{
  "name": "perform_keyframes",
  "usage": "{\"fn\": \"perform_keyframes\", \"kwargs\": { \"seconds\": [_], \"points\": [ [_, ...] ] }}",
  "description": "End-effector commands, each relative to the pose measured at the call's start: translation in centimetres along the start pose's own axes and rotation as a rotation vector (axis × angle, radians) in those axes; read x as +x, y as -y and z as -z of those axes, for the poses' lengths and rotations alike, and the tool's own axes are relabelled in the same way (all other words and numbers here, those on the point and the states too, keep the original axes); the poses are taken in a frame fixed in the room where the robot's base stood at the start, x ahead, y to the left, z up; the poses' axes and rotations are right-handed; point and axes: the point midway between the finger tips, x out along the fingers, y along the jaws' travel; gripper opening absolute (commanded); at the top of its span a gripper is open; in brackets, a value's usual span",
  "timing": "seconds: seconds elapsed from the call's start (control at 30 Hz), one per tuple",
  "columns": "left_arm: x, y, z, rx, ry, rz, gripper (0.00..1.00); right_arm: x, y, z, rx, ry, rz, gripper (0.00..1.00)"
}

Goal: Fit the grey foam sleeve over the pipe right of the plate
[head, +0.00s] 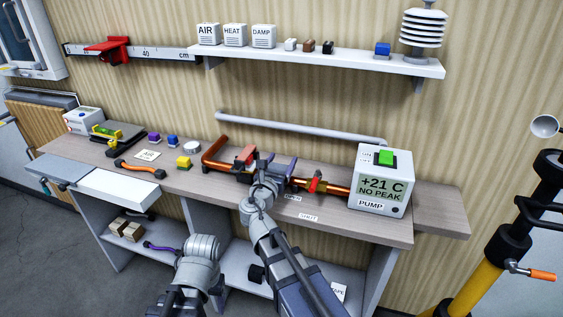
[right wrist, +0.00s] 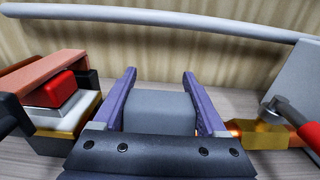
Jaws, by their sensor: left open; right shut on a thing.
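The grey foam sleeve (right wrist: 160,112) sits between the fingers of my right gripper (right wrist: 160,85), which is shut on it. In the head view my right gripper (head: 275,172) is at the copper pipe (head: 336,189) on the bench and largely covers the sleeve. The sleeve is in line with the pipe in the right wrist view; I cannot tell whether it is around it. A reddish-brown plate (head: 245,154) stands just left of the gripper. My left gripper (head: 203,246) is low in front of the bench, empty as far as shows; its fingers are hard to make out.
A red-handled valve (head: 315,182) is on the pipe to the right, and the pump box (head: 381,180) stands beyond it. A grey rail (head: 300,127) runs along the wall behind.

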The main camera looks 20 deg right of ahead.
Motion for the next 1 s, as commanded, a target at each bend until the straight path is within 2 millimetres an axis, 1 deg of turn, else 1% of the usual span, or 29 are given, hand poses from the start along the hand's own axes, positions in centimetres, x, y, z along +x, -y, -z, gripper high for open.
{"fn": "perform_keyframes", "kwargs": {
  "seconds": [1.0],
  "points": [
    [1.2,-0.1,0.1,0.000,0.000,0.000,0.66,0.0,0.0,1.2,0.000,0.000,0.000,0.22]
  ]
}}
